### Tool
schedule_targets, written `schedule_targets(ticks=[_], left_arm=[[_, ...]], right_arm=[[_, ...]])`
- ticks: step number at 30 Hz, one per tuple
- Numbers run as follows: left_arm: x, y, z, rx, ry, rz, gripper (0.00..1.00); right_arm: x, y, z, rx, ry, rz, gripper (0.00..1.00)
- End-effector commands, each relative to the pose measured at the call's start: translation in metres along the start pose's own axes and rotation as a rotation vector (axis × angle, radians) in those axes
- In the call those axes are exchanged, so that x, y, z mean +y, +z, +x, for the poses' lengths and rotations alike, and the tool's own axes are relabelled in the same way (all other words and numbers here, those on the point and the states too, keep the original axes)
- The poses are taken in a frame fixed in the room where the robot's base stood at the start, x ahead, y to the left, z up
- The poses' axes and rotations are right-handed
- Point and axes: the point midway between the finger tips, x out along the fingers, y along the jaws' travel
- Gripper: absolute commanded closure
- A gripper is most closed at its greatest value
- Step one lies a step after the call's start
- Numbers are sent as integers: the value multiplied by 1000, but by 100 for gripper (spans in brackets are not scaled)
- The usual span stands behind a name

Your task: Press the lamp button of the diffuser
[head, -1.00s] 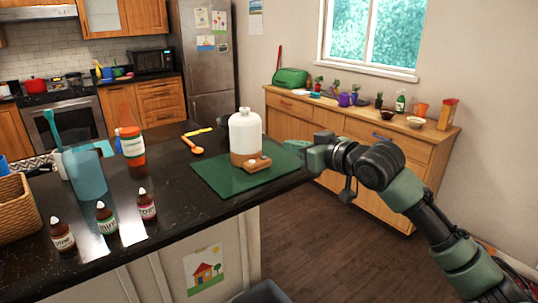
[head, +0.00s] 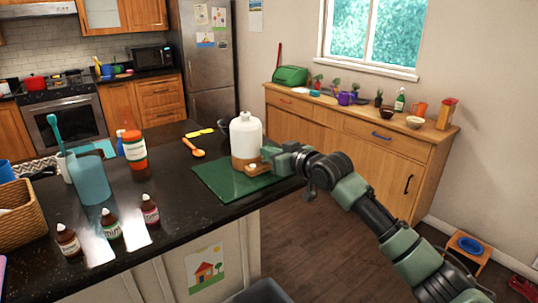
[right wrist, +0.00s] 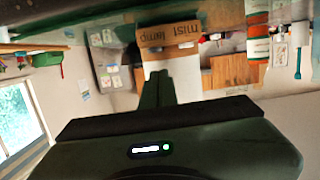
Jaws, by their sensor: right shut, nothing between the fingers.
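The diffuser (head: 246,132) stands upright on the green mat (head: 215,182), with a white bottle-shaped body and a brown wooden base with a small block jutting out at its front. In the right wrist view the wooden base (right wrist: 168,35) shows the words "mist" and "lamp", with the view turned over. My right gripper (head: 268,153) is shut and empty, at the right side of the diffuser near its base. Its closed fingers (right wrist: 157,82) point at the diffuser in the wrist view. I cannot tell whether they touch it. My left gripper is not in view.
Several small dropper bottles (head: 110,224), a blue pitcher (head: 90,180), a white-and-orange bottle (head: 135,150) and a wicker basket (head: 16,225) stand on the dark counter (head: 170,215) to the left. An orange spoon (head: 194,148) lies behind the mat. The counter's front edge runs below.

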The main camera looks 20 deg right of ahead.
Motion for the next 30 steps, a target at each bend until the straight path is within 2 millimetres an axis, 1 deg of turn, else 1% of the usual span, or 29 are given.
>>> schedule_targets(ticks=[3, 6, 17, 23, 30], left_arm=[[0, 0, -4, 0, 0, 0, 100], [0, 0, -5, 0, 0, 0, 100], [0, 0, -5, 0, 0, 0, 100], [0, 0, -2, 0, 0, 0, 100], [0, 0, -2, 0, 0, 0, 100]], right_arm=[[0, 11, 3, 0, 1, 0, 100], [0, 17, 4, 1, 0, 0, 100], [0, 20, 4, 2, 0, 0, 100], [0, 38, 9, -1, 0, 1, 100], [-1, 43, 9, -10, -1, 1, 100]])
